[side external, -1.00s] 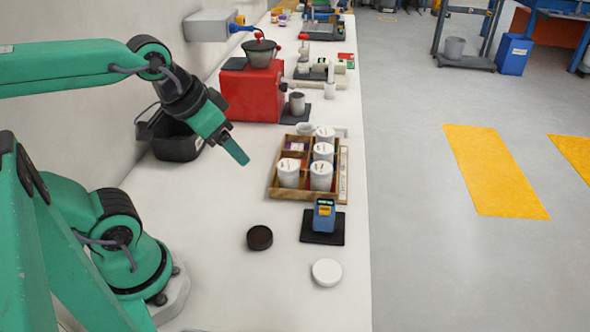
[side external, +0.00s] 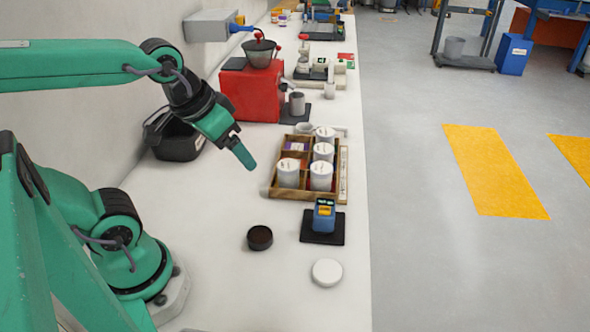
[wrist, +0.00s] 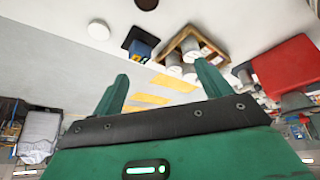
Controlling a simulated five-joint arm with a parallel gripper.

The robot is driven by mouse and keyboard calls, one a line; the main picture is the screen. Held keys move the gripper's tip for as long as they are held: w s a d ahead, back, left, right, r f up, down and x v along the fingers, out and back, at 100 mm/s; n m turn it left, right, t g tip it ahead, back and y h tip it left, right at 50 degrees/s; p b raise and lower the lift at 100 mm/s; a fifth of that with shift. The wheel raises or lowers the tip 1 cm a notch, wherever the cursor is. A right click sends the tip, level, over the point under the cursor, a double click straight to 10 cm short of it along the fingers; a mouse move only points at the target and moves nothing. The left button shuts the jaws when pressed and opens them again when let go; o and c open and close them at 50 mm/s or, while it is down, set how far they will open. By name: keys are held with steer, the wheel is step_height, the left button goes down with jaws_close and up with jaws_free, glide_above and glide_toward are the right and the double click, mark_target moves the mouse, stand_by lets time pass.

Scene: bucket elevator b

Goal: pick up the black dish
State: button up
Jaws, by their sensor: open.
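The black dish (side external: 260,238) is a small round dark piece lying on the white bench, left of a blue device in the side view. In the wrist view the dish (wrist: 146,4) is partly cut off at the top edge. My gripper (side external: 246,163) is in the air above the bench, farther back than the dish and to the left of the wooden tray. In the wrist view its two green fingers (wrist: 163,86) stand wide apart with nothing between them. The gripper is well apart from the dish.
A wooden tray (side external: 272,190) with several white lidded jars stands right of my gripper. A blue device (side external: 324,214) on a black mat and a white disc (side external: 327,272) lie near the dish. A red machine (side external: 245,95) and a black bin (side external: 176,147) stand behind.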

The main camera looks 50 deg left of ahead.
step_height(320, 180, down, 8)
steer(key=w+d+n+g, duration=0.1)
steer(key=w+n+g, duration=0.2)
steer(key=n, duration=0.1)
steer(key=n+g, duration=0.2)
steer(key=n, duration=0.2)
glide_above(260, 240)
step_height(260, 240, down, 7)
steer(key=shift+d, duration=0.1)
steer(key=shift+f, duration=0.15)
steer(key=shift+f, duration=1.2)
steer(key=shift+f, duration=2.6)
